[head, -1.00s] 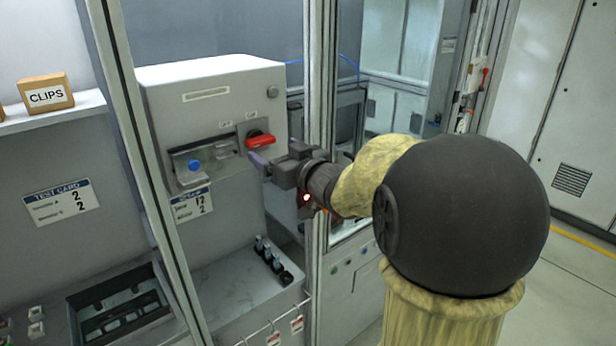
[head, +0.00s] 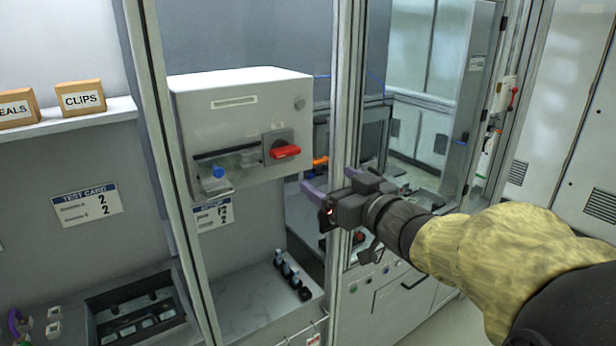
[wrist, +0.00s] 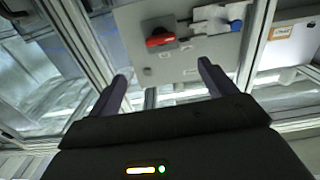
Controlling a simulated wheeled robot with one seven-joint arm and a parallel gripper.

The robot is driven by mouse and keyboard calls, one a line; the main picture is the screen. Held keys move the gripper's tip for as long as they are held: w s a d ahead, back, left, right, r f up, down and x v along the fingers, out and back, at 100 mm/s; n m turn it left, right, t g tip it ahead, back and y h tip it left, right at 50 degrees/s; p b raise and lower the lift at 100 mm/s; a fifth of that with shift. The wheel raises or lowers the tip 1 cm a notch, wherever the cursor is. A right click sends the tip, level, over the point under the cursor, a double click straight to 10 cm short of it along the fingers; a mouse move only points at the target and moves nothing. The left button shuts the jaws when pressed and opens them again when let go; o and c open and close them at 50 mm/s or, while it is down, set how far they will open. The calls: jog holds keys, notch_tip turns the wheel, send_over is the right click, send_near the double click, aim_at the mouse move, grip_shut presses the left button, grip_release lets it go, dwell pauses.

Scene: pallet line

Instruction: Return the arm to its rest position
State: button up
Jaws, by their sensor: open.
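My gripper (head: 345,180) is open and empty in the head view, in front of the aluminium frame post and to the right of the grey machine box (head: 240,95). My arm reaches in from the lower right. In the wrist view the two fingers of my gripper (wrist: 160,88) stand wide apart, with nothing between them. The red handle (head: 285,152) on the box lies apart from my gripper, to its left. It also shows in the wrist view as a red switch handle (wrist: 160,40) beyond the fingers.
Aluminium posts (head: 170,150) frame the bay. A blue knob (head: 218,171) sits on the box front. A shelf (head: 70,122) at left bears a CLIPS carton (head: 80,98). Below are a dark tray (head: 140,315) and several small black-topped items (head: 290,272). Open floor shows at right.

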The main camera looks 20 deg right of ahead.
notch_tip(320, 180, down, 17)
jog(key=m+g+h, duration=0.4)
jog(key=g+h, duration=0.2)
jog(key=s+a+f+g, duration=0.5)
jog(key=s+f+g, duration=0.3)
jog(key=s+f, duration=0.4)
jog(key=shift+s+g, duration=0.3)
jog(key=shift+s, duration=0.5)
jog(key=shift+c, duration=0.2)
